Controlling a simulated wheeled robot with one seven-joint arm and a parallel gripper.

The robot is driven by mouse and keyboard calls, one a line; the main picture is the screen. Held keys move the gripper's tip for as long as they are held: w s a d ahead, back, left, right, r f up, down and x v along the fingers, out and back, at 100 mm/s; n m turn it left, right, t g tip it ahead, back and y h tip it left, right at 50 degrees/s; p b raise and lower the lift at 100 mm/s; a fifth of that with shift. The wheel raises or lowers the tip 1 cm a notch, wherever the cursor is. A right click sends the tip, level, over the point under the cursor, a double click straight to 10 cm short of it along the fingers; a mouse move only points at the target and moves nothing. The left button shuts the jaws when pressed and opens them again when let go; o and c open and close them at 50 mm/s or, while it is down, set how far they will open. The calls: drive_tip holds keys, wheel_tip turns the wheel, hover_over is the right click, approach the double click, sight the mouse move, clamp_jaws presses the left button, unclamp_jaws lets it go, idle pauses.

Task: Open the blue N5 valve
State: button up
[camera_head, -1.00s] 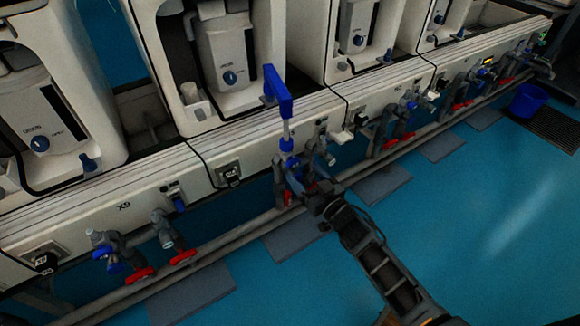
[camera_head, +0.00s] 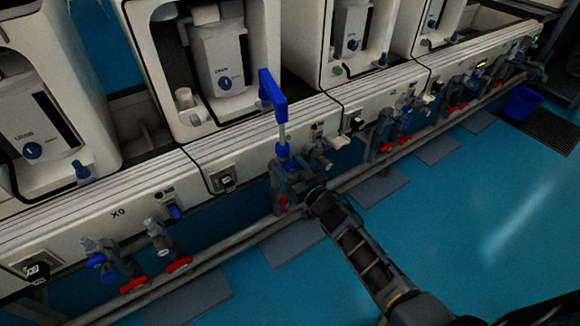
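A tall blue handle (camera_head: 272,90) stands upright on a metal stem above a blue collar (camera_head: 283,150), on the pipework in front of the white bench at the picture's centre. I cannot read an N5 label there. My gripper (camera_head: 296,184) reaches in from the lower right to the grey fittings just below that collar. Its fingers blend with the dark fittings, so I cannot tell whether they touch or grip anything. A red lever (camera_head: 284,203) shows just below the gripper.
A long grey pipe (camera_head: 235,238) runs along the bench. The blue floor (camera_head: 470,220) at right is clear. A blue bucket (camera_head: 523,103) stands far right.

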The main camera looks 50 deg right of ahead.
drive_tip(key=c, duration=0.5)
drive_tip(key=shift+n, duration=1.5)
drive_tip(key=shift+c, duration=0.2)
drive_tip(key=o, duration=1)
drive_tip(key=shift+c, duration=0.2)
drive_tip(key=shift+s, duration=0.1)
drive_tip(key=v, duration=0.7)
drive_tip(key=shift+s+a, duration=0.2)
drive_tip(key=shift+s, duration=0.1)
